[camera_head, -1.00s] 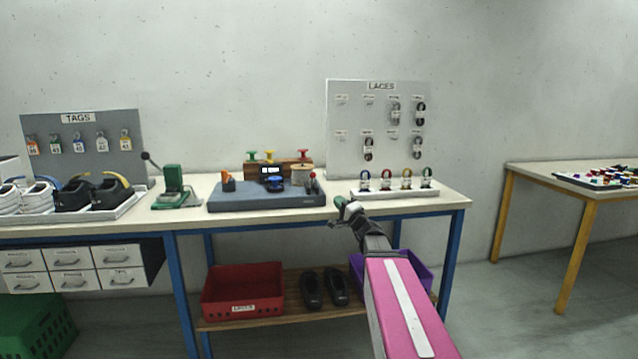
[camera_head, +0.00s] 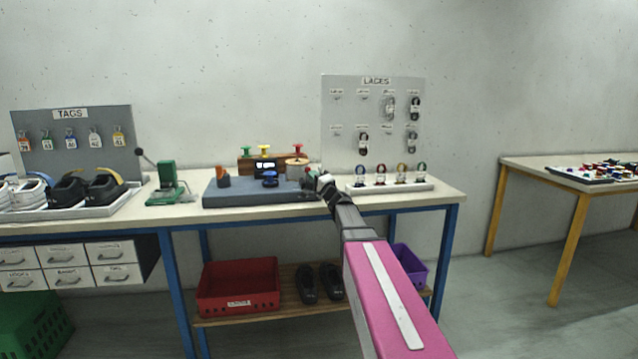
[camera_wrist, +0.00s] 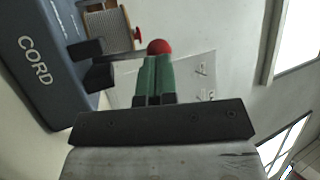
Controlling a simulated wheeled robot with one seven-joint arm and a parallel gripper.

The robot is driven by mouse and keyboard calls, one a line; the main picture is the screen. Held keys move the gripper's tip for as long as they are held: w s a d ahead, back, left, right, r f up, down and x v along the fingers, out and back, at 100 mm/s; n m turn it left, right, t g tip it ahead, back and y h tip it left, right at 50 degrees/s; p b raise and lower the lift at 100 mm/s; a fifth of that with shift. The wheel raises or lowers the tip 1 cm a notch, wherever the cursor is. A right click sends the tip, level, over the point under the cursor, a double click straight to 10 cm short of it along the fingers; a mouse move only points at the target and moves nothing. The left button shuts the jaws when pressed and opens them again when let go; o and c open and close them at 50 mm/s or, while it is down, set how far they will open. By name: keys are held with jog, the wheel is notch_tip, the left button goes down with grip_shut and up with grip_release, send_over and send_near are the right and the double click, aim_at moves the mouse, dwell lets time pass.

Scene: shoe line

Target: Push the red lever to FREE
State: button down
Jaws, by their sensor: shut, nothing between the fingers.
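The red lever's round knob (camera_wrist: 158,47) shows in the wrist view at the tips of my gripper (camera_wrist: 155,64). A thin grey stem runs left from the knob towards dark blocks (camera_wrist: 97,62) beside the blue-grey base marked CORD (camera_wrist: 38,62). The green fingers are together with nothing between them. They are at or very close to the knob; I cannot tell if they touch. In the head view my gripper (camera_head: 315,180) is at the right end of the base (camera_head: 240,194) and partly hides the lever. No FREE mark is readable.
A cord spool (camera_wrist: 104,27) stands near the lever. The LACES board (camera_head: 345,110) is behind, and a white stand of lace loops (camera_head: 390,188) is close on the right. A green press (camera_head: 167,184) stands further left on the bench.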

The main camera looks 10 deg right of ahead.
jog(key=shift+w+a+r, duration=0.1)
jog(key=shift+w, duration=0.1)
jog(key=shift+r, duration=0.1)
dwell(0.4)
jog(key=w+r+m+g+h, duration=0.2)
jog(key=w+g, duration=0.1)
jog(key=w+r+m+g+h, duration=0.1)
jog(key=w+g, duration=0.1)
jog(key=shift+r, duration=0.1)
jog(key=shift+w+r+m+g+h, duration=0.15)
jog(key=shift+w+m+g+h, duration=0.35)
jog(key=shift+w+g, duration=0.5)
jog(key=shift+w+m+g, duration=0.3)
jog(key=shift+w+g, duration=0.45)
jog(key=shift+g, duration=0.25)
jog(key=shift+w+f, duration=0.2)
jog(key=shift+w, duration=0.2)
jog(key=shift+w, duration=0.1)
